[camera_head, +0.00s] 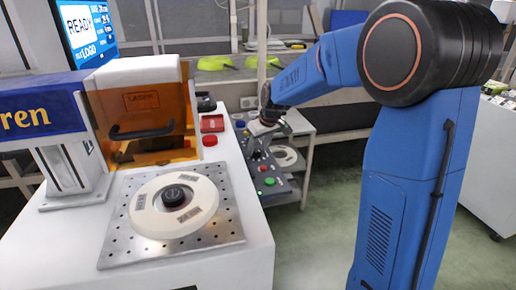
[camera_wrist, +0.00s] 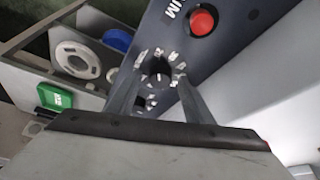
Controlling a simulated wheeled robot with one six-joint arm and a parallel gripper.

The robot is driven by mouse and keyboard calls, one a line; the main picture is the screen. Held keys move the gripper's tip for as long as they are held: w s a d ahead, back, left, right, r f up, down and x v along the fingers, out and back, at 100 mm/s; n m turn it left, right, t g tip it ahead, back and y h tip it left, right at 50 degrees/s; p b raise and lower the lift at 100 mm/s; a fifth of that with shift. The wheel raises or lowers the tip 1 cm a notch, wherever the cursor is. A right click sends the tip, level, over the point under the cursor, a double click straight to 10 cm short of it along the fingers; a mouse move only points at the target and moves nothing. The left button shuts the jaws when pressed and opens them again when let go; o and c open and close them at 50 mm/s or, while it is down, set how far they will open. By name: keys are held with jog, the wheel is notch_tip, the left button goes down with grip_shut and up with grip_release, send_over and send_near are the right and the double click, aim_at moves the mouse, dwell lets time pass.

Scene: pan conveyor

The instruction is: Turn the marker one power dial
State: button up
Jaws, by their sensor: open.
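A dark control panel (camera_wrist: 236,60) fills the upper middle of the wrist view. A small round black dial (camera_wrist: 158,79) sits on it, ringed by white markings too blurred to read. My gripper (camera_wrist: 160,84) is open, one finger on each side of this dial. I cannot tell whether the fingers touch it. Which dial belongs to marker one is not legible. In the head view the dark control box (camera_head: 262,187) stands right of the white machine, and my gripper (camera_head: 256,134) is over its far part; the dial is not clear there.
The laser machine's white table (camera_head: 235,240) borders the box on the left. Open floor (camera_head: 318,235) lies to the right.

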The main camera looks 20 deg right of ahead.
jog(key=c, duration=1)
jog(key=shift+c, duration=0.2)
jog(key=m, duration=0.1)
jog(key=m+h, duration=0.1)
jog(key=shift+a+m+t, duration=0.2)
jog(key=shift+m+t, duration=0.1)
jog(key=shift+m, duration=0.1)
jog(key=m+h, duration=0.1)
jog(key=m, duration=0.3)
jog(key=shift+a+h, duration=0.1)
jog(key=shift+h, duration=0.3)
jog(key=m+h, duration=0.1)
jog(key=m, duration=0.3)
jog(key=shift+a, duration=0.1)
jog(key=shift+w+m+g+h, duration=0.15)
jog(key=shift+m+g+h, duration=0.55)
jog(key=shift+m, duration=1.1)
